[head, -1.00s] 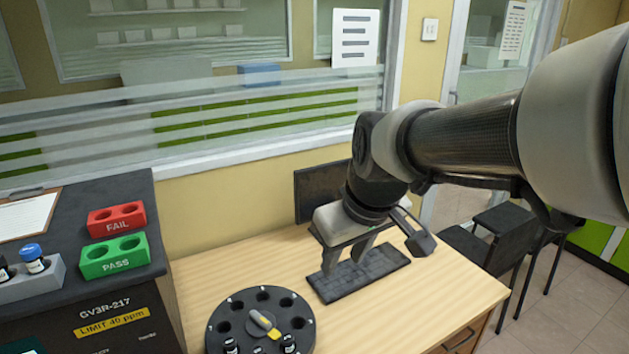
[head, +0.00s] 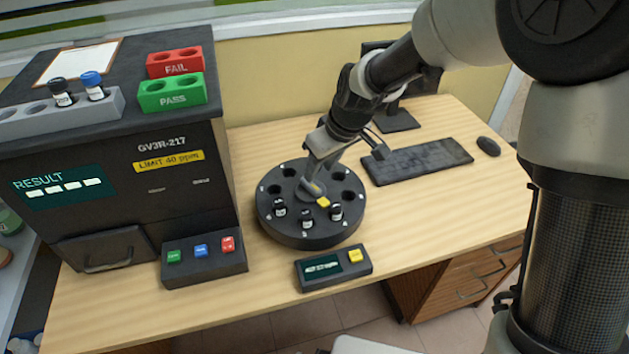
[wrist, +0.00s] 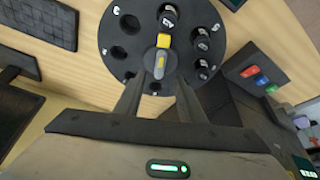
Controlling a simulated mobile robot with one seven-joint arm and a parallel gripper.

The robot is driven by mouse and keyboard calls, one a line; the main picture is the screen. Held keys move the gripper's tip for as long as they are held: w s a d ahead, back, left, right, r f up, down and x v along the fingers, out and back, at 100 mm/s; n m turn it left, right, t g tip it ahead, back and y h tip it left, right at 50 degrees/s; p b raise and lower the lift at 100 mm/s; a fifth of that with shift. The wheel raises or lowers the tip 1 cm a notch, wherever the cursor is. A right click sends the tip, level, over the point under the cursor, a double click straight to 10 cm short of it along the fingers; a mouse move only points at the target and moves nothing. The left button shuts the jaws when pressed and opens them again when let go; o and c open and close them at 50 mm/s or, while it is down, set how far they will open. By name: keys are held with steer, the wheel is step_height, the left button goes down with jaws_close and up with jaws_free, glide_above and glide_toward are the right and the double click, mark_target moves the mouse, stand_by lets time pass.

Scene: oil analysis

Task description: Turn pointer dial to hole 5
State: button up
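The round black dial (head: 265,217) lies on the wooden desk, with holes around its rim. Three holes at its near side in the head view hold black-capped vials (head: 306,217). The pointer (wrist: 160,62) is a grey bar with a yellow tip (head: 322,202) at the dial's centre; the tip faces roughly toward the right-hand vial in the head view. My gripper (wrist: 158,82) is over the dial, its two fingers apart on either side of the pointer's grey end. I cannot tell whether they touch it. The hole numbers are too small to read.
A small display box with a yellow button (head: 355,256) sits in front of the dial. A button box (head: 204,262) and the black analyser (head: 120,190) stand left. A keyboard (head: 418,162) and mouse (head: 489,146) lie right. The desk's right front is clear.

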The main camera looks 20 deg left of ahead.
mark_target(312, 184)
steer(key=b+x, duration=0.1)
steer(key=x, duration=0.6)
steer(key=shift+f, duration=0.25)
jaws_close()
